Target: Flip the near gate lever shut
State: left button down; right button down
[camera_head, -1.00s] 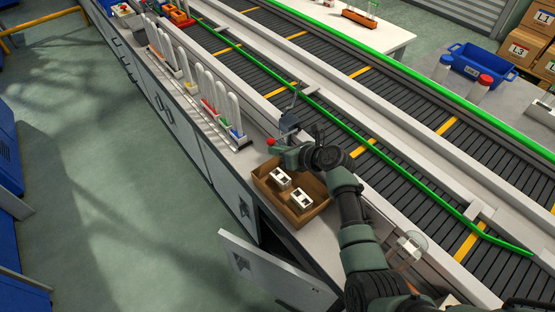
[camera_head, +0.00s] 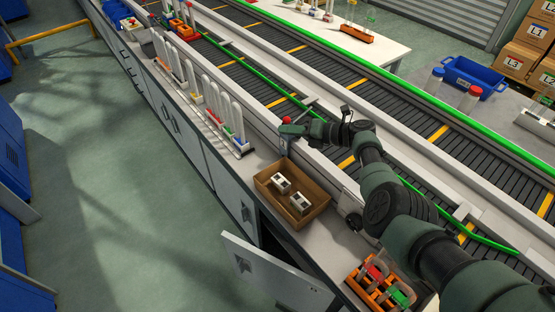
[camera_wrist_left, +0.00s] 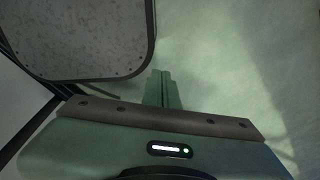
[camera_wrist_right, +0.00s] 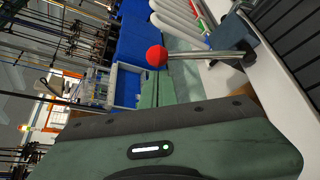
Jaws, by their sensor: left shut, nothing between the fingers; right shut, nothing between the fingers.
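The near gate lever has a red ball knob (camera_head: 287,120) on a metal rod at the near side of the conveyor, above the box. In the right wrist view the knob (camera_wrist_right: 156,55) tops a shiny rod (camera_wrist_right: 200,56) from a dark base (camera_wrist_right: 238,45); the rod looks about upright. My right gripper (camera_head: 284,131) is shut and empty, its fingertips right by the knob; I cannot tell whether they touch. In the right wrist view its fingers (camera_wrist_right: 155,90) show just below the knob. My left gripper (camera_wrist_left: 161,85) is shut and empty, out of the head view.
A cardboard box (camera_head: 322,205) with white parts stands on the counter below my right arm. A tube rack (camera_head: 240,150) stands left of it. An orange tray (camera_head: 352,287) is nearer. A cabinet door (camera_head: 270,272) hangs open. A panel (camera_wrist_left: 80,40) is close to my left gripper.

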jog(key=shift+w+d+r+b, duration=0.15)
jog(key=shift+w+d+r, duration=0.25)
jog(key=shift+d, duration=0.1)
jog(key=shift+w+d+r+b, duration=0.15)
jog(key=shift+w+d+r, duration=0.1)
jog(key=shift+d+r, duration=0.2)
pick_arm(q)
jog(key=shift+s+d+f, duration=0.25)
jog(key=shift+s+f, duration=0.15)
jog(key=shift+f, duration=0.2)
pick_arm(e)
jog(key=shift+w+d+r, duration=0.2)
jog(key=shift+w+d, duration=0.3)
jog(key=shift+d, duration=0.25)
jog(key=shift+w+d+r, duration=0.1)
jog(key=shift+w+r, duration=0.05)
jog(key=shift+r, duration=0.1)
pick_arm(q)
jog(key=shift+w, duration=0.1)
